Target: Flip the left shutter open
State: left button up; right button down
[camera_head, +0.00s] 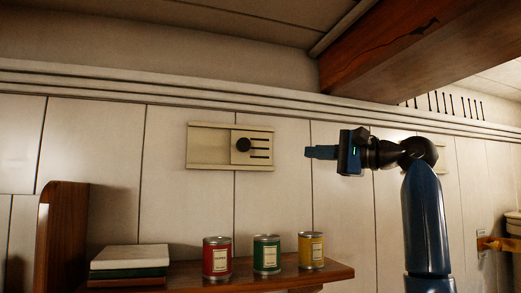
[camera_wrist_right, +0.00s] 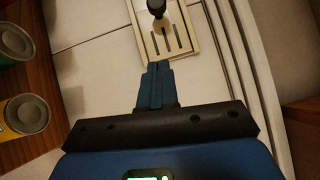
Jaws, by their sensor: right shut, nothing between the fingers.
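The left shutter (camera_head: 210,148) is a cream rectangular frame on the panelled wall. A sliding plate with a round black knob (camera_head: 243,144) sits in its right half, beside several dark slots. The left half is plain. My right gripper (camera_head: 308,152) is shut and empty, to the right of the shutter and apart from it, pointing left. In the right wrist view, the black knob (camera_wrist_right: 157,8) and the slotted plate (camera_wrist_right: 166,40) lie ahead of the closed fingertips (camera_wrist_right: 158,68). My left gripper is not in view.
A wooden shelf (camera_head: 185,275) below holds a red can (camera_head: 217,258), a green can (camera_head: 266,256), a yellow can (camera_head: 311,252) and stacked books (camera_head: 130,262). A wooden beam (camera_head: 420,45) hangs at upper right. Another pale fitting (camera_head: 441,157) is partly hidden behind my right arm.

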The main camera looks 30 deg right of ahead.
jog(key=s, duration=0.2)
jog(key=p, duration=0.6)
send_near(264, 147)
jog(key=w+a, duration=0.3)
jog(key=a, duration=0.3)
pick_arm(q)
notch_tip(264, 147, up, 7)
jog(key=p, duration=0.1)
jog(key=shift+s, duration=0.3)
pick_arm(e)
jog(key=shift+a, duration=1.15)
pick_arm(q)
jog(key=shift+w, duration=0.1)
pick_arm(e)
jog(key=shift+w, duration=0.15)
